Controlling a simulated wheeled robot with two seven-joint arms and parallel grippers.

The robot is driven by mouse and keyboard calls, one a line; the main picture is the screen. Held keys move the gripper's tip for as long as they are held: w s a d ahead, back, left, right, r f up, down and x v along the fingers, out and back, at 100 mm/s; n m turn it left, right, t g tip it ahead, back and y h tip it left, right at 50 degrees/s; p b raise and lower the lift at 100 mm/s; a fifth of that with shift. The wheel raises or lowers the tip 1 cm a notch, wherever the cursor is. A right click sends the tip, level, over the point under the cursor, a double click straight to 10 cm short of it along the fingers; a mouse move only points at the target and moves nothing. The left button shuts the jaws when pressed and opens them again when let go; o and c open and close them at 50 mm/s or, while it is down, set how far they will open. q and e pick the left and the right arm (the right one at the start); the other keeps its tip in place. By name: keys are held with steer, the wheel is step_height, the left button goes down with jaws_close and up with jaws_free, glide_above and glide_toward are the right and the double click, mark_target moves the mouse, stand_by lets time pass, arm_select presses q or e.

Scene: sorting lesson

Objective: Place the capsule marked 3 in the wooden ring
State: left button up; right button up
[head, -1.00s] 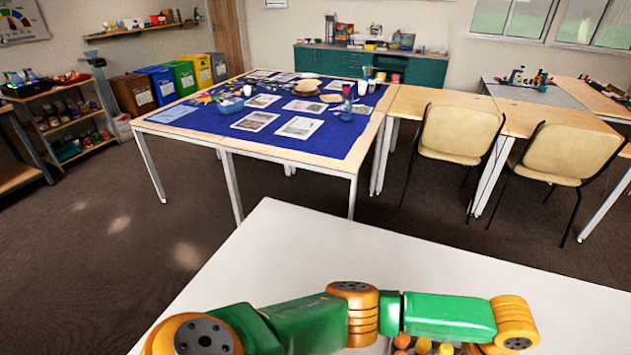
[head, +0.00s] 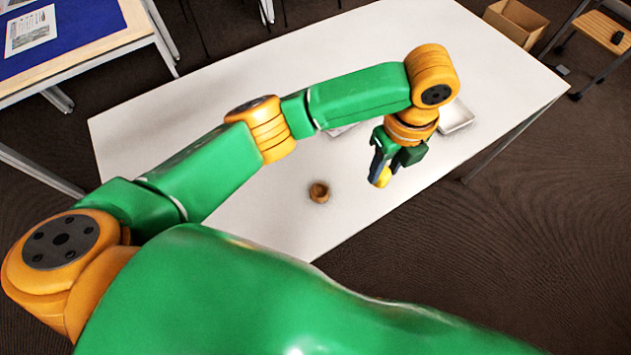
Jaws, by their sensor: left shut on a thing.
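The wooden ring (head: 319,192) is a small brown round piece with a dark hollow, lying on the white table (head: 240,110). My left gripper (head: 384,174) is over the table to the right of the ring, its fingers pointing down. It is shut on a small yellow capsule (head: 383,178), which shows at the fingertips. No number can be read on the capsule from here. The capsule and the ring are apart. My right gripper is not in view.
A white tray (head: 456,118) stands right of my left wrist. Another pale tray edge shows behind my left arm, mostly hidden. The table is bare around the ring. A cardboard box (head: 516,20) is beyond the table at the upper right.

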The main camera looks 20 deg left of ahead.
arm_select(q)
steer(key=a+f, duration=0.2)
steer(key=a, duration=0.1)
steer(key=a+f+p, duration=0.1)
steer(key=a+f, duration=0.2)
steer(key=a, duration=0.1)
steer(key=a+f+p, duration=0.1)
steer(key=a+f, duration=0.2)
steer(key=a, duration=0.1)
steer(key=shift+s+a+f, duration=0.1)
steer(key=shift+s+f, duration=0.05)
steer(key=shift+s, duration=0.2)
steer(key=f, duration=0.3)
steer(key=shift+a+f, duration=0.3)
steer(key=shift+f, duration=0.1)
steer(key=shift+f, duration=0.1)
steer(key=o, duration=0.7)
